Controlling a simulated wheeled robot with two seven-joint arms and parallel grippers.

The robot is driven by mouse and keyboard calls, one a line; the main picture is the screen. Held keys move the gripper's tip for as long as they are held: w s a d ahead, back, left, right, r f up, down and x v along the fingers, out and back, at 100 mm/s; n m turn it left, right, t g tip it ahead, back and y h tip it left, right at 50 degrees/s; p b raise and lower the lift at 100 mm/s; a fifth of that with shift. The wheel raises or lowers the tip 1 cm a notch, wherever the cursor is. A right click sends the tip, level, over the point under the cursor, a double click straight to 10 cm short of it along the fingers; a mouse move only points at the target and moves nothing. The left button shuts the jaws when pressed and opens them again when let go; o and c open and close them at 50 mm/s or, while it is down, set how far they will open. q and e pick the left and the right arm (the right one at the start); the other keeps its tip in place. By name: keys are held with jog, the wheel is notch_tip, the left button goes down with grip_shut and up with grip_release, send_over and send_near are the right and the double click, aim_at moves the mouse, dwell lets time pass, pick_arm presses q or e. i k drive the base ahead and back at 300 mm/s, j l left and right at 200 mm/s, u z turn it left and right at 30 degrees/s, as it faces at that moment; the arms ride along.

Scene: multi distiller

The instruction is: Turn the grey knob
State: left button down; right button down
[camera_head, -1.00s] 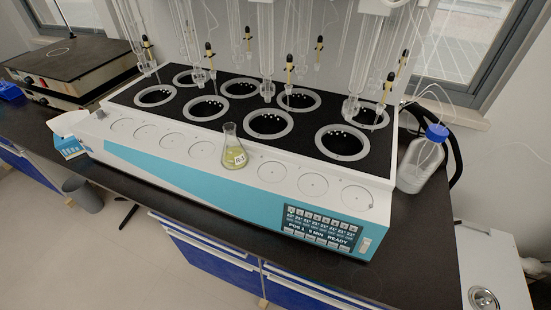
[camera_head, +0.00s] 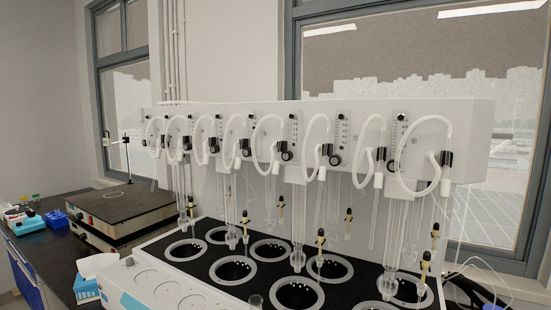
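The multi distiller has a long white upper panel (camera_head: 262,120) and a lower base with a black top (camera_head: 217,252) and round heating wells in two rows. A small grey knob (camera_head: 129,261) sits on the white left end of the base, near the bottom of the view. Several black round knobs (camera_head: 287,156) are set along the upper panel beneath clear flow meters. Neither of my grippers is in view. The front of the base is mostly cut off by the lower edge.
White looped hoses (camera_head: 267,145) and glass tubes hang from the panel over the wells.

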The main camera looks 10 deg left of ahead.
aim_at(129, 261)
jog(key=u, duration=1.35)
jog(key=i+j+z, duration=0.55)
jog(key=j, duration=0.15)
jog(key=i+j+z, duration=0.25)
jog(key=j, duration=0.2)
